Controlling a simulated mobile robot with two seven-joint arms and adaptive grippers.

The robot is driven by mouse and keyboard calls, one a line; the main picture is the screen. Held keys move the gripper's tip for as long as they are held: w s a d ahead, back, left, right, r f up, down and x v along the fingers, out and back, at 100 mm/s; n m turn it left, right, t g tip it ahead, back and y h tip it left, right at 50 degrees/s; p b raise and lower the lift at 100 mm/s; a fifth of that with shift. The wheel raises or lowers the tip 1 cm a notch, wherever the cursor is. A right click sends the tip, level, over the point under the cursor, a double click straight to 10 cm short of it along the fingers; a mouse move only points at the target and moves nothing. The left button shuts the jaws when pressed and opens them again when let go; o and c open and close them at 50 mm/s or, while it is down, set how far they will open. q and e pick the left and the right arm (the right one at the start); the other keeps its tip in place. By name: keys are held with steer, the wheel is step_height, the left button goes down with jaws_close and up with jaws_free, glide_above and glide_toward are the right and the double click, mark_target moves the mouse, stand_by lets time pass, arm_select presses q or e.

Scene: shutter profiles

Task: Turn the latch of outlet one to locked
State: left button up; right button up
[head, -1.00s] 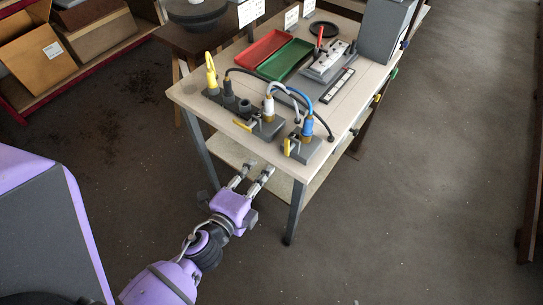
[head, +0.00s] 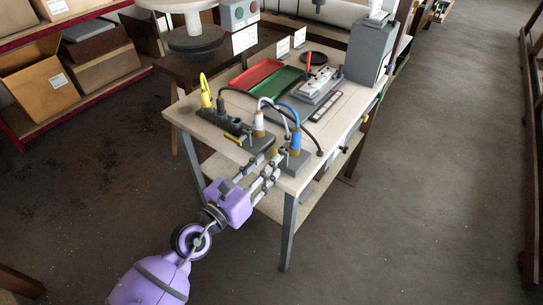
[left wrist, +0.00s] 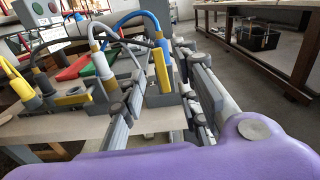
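Two grey outlet boxes stand near the table's front edge, one with a white plug (head: 258,124) and one with a blue plug (head: 295,141). I cannot read which is outlet one. In the left wrist view, the blue plug's yellow latch (left wrist: 161,70) stands upright, and the white plug's yellow latch (left wrist: 74,98) lies level. My left gripper (head: 268,164) is open at the front edge, close to the blue plug's box. In the left wrist view the upright latch appears between its spread fingers, with no clear contact. My right gripper is not in view.
A yellow plug (head: 205,91) and other sockets stand to the left on the table (head: 325,137). Cables loop above the boxes. A red tray (head: 256,75), a green tray (head: 281,79) and a grey cabinet (head: 369,52) lie farther back. The floor at right is clear.

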arm_select(q)
steer(key=x, duration=0.5)
steer(key=shift+s, duration=0.1)
steer(key=shift+c, duration=0.2)
jaws_close()
